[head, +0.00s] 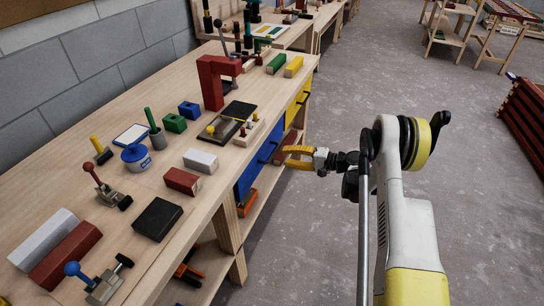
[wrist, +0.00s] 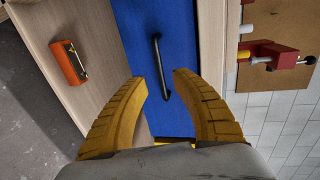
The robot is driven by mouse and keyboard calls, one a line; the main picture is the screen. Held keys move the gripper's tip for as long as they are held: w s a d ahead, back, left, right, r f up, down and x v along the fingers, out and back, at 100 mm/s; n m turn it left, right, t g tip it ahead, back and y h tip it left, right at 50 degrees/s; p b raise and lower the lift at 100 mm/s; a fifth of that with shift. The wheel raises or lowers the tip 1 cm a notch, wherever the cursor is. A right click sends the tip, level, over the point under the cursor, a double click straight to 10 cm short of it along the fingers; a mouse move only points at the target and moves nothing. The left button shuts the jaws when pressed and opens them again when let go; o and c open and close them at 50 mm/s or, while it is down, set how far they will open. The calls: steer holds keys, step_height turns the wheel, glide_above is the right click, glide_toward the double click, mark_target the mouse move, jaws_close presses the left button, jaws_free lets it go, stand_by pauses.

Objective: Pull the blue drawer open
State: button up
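The blue drawer (head: 248,177) is in the front of the wooden workbench and looks closed, its front flush with the bench. Its blue front also fills the middle of the wrist view (wrist: 185,40). Its black bar handle (wrist: 160,65) lies between my fingertips in that view. My gripper (head: 290,157) has yellow fingers and is in front of the drawer. In the wrist view my gripper (wrist: 161,77) is open, with a fingertip on either side of the handle and gaps between. I cannot tell exactly how far the fingertips are from the drawer front.
A yellow drawer (head: 298,103) sits beside the blue one, farther along the bench. An orange tool (head: 248,203) lies on the lower shelf. The bench top (head: 110,175) holds blocks, clamps and a red frame (head: 211,80).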

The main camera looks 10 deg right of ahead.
mark_target(272, 153)
steer(key=b+x, duration=0.1)
steer(key=x, duration=0.5)
steer(key=shift+w+a+b, duration=0.1)
steer(key=shift+a+b, duration=0.1)
steer(key=shift+b, duration=0.2)
jaws_close()
